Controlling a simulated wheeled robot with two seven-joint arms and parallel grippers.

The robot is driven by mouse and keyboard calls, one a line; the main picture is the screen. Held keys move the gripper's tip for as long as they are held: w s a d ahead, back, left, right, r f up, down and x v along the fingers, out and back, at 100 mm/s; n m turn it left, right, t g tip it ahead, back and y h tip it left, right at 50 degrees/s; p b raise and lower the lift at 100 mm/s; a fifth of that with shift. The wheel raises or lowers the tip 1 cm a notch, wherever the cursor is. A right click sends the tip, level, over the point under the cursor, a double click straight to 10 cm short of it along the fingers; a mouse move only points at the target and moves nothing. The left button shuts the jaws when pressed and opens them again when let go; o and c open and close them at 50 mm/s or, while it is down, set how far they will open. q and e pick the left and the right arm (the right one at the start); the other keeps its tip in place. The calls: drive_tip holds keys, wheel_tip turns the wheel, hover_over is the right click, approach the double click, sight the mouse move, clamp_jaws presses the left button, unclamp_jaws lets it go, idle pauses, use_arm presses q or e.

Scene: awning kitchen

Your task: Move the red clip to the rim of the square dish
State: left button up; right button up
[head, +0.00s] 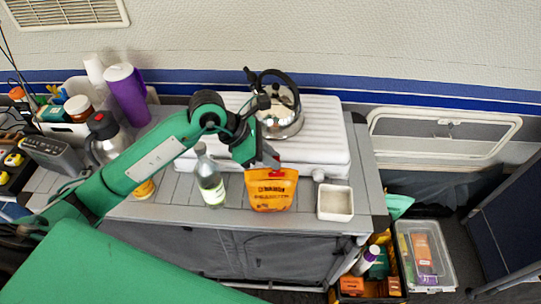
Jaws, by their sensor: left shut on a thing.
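My left gripper (271,161) points down at the top edge of an orange cinnamon bag (270,192) on the grey counter. It is shut on the small red clip (276,171), of which only a little red shows below the fingers. The clip is at the bag's top edge; I cannot tell whether it still grips the bag. The white square dish (335,205) stands on the counter to the right of the bag, near the front right corner. Its inside looks pale, and its rim is clear. My right gripper is not in view.
A clear bottle (209,183) stands left of the bag. Behind are a white ribbed board (325,135) and a shiny kettle (280,118). A steel flask (105,138) and purple jug (127,95) stand at left. Open crates (425,257) sit below the counter's right end.

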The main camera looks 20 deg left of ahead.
use_arm(q)
drive_tip(key=shift+r, duration=0.2)
drive_tip(key=shift+r+p, duration=1.15)
drive_tip(key=shift+r, duration=1.2)
